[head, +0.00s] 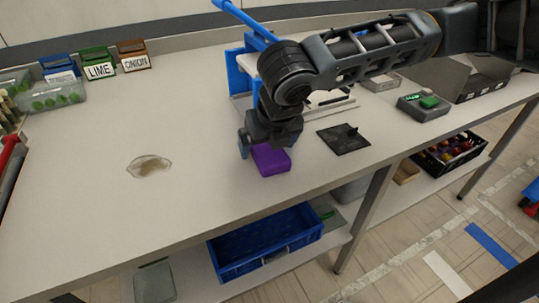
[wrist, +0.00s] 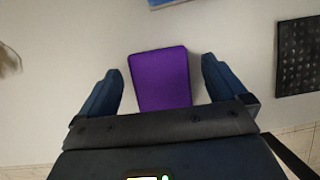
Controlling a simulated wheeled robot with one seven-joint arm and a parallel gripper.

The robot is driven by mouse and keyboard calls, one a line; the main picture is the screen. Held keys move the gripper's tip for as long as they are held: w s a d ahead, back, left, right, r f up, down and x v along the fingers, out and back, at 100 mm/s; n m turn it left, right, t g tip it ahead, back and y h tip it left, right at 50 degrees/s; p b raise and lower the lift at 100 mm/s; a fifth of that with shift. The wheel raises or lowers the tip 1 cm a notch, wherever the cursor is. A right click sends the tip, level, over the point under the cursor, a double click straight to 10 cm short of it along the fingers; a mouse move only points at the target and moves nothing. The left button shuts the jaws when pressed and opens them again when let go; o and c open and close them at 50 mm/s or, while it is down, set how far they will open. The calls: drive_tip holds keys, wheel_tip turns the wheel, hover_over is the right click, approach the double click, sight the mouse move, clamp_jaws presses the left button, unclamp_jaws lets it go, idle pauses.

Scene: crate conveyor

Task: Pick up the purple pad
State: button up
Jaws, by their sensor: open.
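The purple pad (head: 271,160) lies flat on the pale table in the head view, partly hidden behind my gripper (head: 256,146). In the wrist view the purple pad (wrist: 161,78) is a rounded rectangle, centred between the two dark blue fingers of my gripper (wrist: 161,82). The fingers are apart, one on each side, with a strip of bare table showing between each finger and the pad. Nothing is held. The height of the fingertips above the table is hard to tell.
A black square plate (head: 343,139) lies right of the pad. A blue stand (head: 238,75) is behind my arm. Labelled boxes (head: 98,64) stand at the back left. A blue crate (head: 264,245) sits on the lower shelf.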

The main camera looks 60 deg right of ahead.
sight(267, 147)
drive_tip(key=shift+f, duration=0.1)
drive_tip(key=c, duration=1.1)
drive_tip(key=shift+w+r, duration=0.1)
drive_tip(key=shift+r, duration=0.55)
wheel_tip(267, 147, up, 2)
drive_tip(key=shift+r, duration=0.2)
drive_tip(key=s+d+r, duration=0.2)
drive_tip(key=s, duration=0.1)
drive_tip(key=s+d+r, duration=0.5)
drive_tip(key=shift+s+d+r, duration=0.15)
drive_tip(key=shift+s+d, duration=0.25)
